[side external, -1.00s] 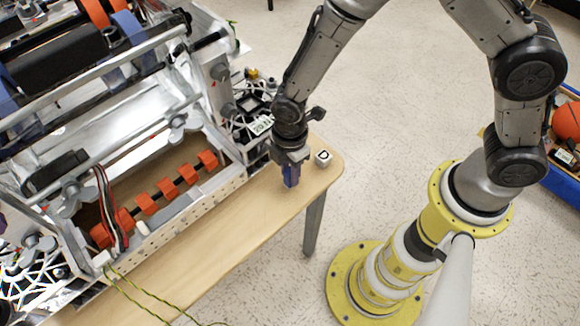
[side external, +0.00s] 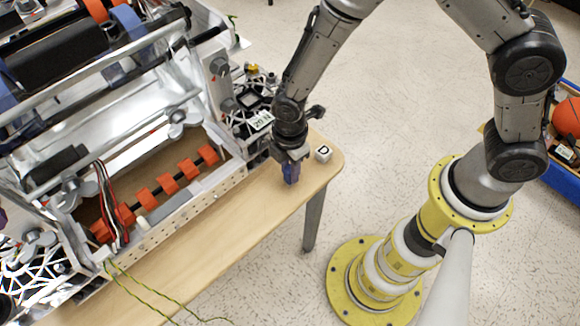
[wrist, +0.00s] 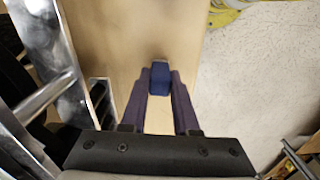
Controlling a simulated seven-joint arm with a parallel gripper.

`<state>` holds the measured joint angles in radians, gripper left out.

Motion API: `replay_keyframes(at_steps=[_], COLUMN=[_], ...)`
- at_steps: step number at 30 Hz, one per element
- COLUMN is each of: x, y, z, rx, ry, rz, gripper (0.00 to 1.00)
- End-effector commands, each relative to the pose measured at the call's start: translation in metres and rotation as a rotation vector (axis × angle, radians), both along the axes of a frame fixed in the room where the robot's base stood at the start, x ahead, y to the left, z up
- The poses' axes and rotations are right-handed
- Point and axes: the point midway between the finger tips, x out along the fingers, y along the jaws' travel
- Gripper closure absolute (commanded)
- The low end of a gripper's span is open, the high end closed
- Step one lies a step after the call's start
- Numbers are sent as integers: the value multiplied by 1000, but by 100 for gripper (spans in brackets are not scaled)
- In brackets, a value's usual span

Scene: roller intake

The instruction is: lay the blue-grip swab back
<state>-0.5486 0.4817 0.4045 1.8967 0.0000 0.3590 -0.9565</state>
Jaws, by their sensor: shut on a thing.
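The blue grip of the swab (wrist: 159,79) shows between the two fingertips of my gripper (wrist: 160,90) in the wrist view. My gripper is shut on it, with a dark purple finger on each side. In the side external view my gripper (side external: 291,174) points down over the right end of the wooden table, close to its surface. The blue there blends with the fingers, and the rest of the swab is hidden. I cannot tell whether the swab touches the table.
The metal roller frame (side external: 195,205) with orange rollers stands to the left. Bare wooden table (side external: 215,238) lies in front of it. Yellow-green wires (side external: 150,303) cross the near left.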

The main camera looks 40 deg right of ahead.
Motion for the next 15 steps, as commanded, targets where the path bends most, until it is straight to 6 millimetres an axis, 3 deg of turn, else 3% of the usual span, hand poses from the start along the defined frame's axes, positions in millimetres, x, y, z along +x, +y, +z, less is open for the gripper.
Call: replay_keyframes(at_steps=[1,2,7,15], x=[0,0,0,0], y=[0,0,0,0], z=[0,0,0,0], rx=[0,0,0,0], ry=[0,0,0,0], rz=[0,0,0,0], gripper=[100,66,36,36])
